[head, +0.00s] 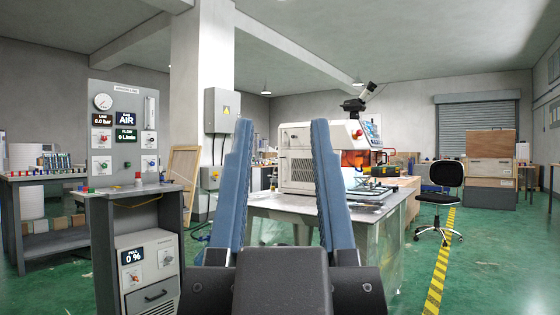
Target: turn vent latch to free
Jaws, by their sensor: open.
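No part carries a readable label as the vent latch, so I cannot tell which one it is. A grey panel (125,88) at the left has a round gauge (103,101), small displays and several knobs, among them a red one (102,137). Below it, a cabinet (120,292) has a display reading 0 % and two small controls (135,279). A white machine (298,160) stands on a table behind my fingers, partly hidden by them. My gripper (282,128) points away from me in the middle, its two blue fingers wide apart with nothing between them.
The metal table (385,212) under the machine stands ahead. A grey bench (128,190) fronts the panel. A black chair (440,195) stands at the right near a yellow-black floor stripe (436,265). Green floor is open at the right and between the cabinet and table.

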